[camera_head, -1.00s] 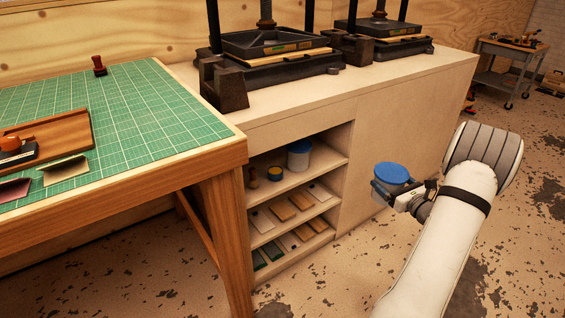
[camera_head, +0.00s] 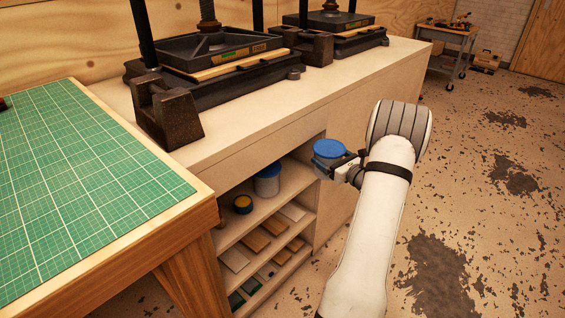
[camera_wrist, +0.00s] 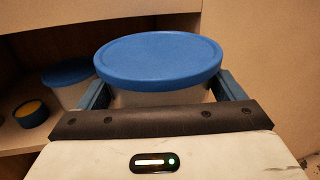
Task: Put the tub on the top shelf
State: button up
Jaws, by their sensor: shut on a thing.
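A tub with a blue lid (camera_head: 328,149) is held in my gripper (camera_head: 324,166), in front of the right edge of the shelf opening. In the wrist view the tub (camera_wrist: 158,62) sits upright between the two blue fingers of my gripper (camera_wrist: 160,95), which are shut on its sides. The top shelf (camera_head: 290,183) is the uppermost board inside the bench opening. A similar blue-lidded tub (camera_head: 267,185) stands on it, with a small dark tin with a yellow top (camera_head: 243,204) to its left.
Lower shelves hold several flat blocks (camera_head: 252,241). Heavy black presses (camera_head: 215,60) stand on the bench top (camera_head: 290,100) above. A table with a green cutting mat (camera_head: 70,180) stands at the left, its leg near the opening. Open floor (camera_head: 480,200) lies to the right.

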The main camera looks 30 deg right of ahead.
jog(key=w+a+b, duration=0.1)
jog(key=w+a, duration=0.2)
jog(key=w, duration=0.4)
jog(key=w+a+b, duration=0.1)
jog(key=w+a, duration=0.1)
jog(key=w, duration=0.6)
jog(key=shift+a+f+b, duration=0.1)
jog(key=shift+f+b, duration=1.05)
jog(key=shift+f, duration=2.4)
jog(key=shift+f, duration=0.1)
jog(key=o, duration=0.6)
jog(key=shift+f, duration=0.1)
jog(key=shift+o, duration=1.2)
